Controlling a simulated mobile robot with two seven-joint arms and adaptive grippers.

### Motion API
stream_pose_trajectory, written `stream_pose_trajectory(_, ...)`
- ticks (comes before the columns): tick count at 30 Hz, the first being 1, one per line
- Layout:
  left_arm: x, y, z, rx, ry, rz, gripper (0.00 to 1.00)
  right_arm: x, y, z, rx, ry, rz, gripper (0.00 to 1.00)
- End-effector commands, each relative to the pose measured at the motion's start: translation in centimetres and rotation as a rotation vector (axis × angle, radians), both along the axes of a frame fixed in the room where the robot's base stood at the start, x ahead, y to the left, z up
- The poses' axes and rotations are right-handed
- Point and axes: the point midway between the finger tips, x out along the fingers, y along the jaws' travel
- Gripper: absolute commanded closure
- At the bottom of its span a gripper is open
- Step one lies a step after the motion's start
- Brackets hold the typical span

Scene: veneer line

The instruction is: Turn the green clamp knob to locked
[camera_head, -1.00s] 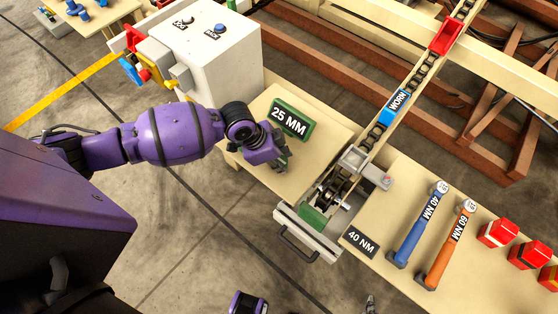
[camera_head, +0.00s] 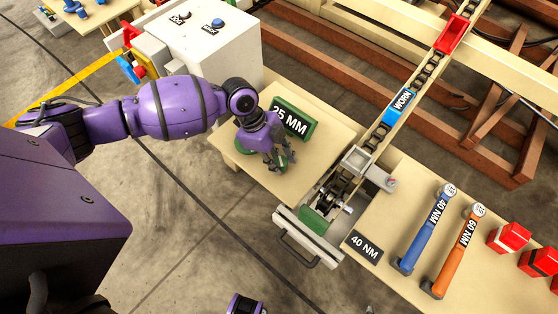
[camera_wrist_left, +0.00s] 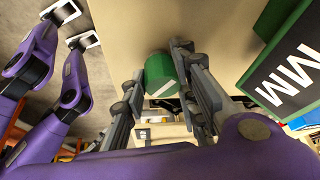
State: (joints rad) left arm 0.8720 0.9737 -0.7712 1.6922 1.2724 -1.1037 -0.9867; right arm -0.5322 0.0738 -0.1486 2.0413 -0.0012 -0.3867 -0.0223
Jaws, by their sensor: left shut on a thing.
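The green clamp knob (camera_wrist_left: 160,72) is a green cylinder with a white line on its face, on the pale table. My left gripper (camera_wrist_left: 160,88) is shut on it, with one finger on each side. The rest of the knob is hidden by the hand there. I cannot read any locked mark. My right gripper is not in view.
A green "25 MM" sign (camera_head: 293,118) stands right behind the left hand. A white control box (camera_head: 215,50) is at the back left. To the right are a chain track (camera_head: 395,110), a blue wrench (camera_head: 425,230), an orange wrench (camera_head: 458,250) and red blocks (camera_head: 508,238).

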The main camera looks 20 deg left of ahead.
Motion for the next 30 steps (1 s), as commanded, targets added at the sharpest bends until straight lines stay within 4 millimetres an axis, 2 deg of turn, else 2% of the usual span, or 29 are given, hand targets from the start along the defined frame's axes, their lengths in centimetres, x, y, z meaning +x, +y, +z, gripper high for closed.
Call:
stream_pose_trajectory(1,-0.7,0.0,-0.7,0.003,0.018,-0.048,0.99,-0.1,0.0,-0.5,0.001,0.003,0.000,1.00)
stream_pose_trajectory(21,-0.1,0.1,-0.7,0.001,0.017,-0.670,0.99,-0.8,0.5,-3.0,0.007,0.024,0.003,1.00)
stream_pose_trajectory(30,0.1,0.2,-0.6,0.003,0.017,-0.861,0.99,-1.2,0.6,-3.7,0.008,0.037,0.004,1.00)
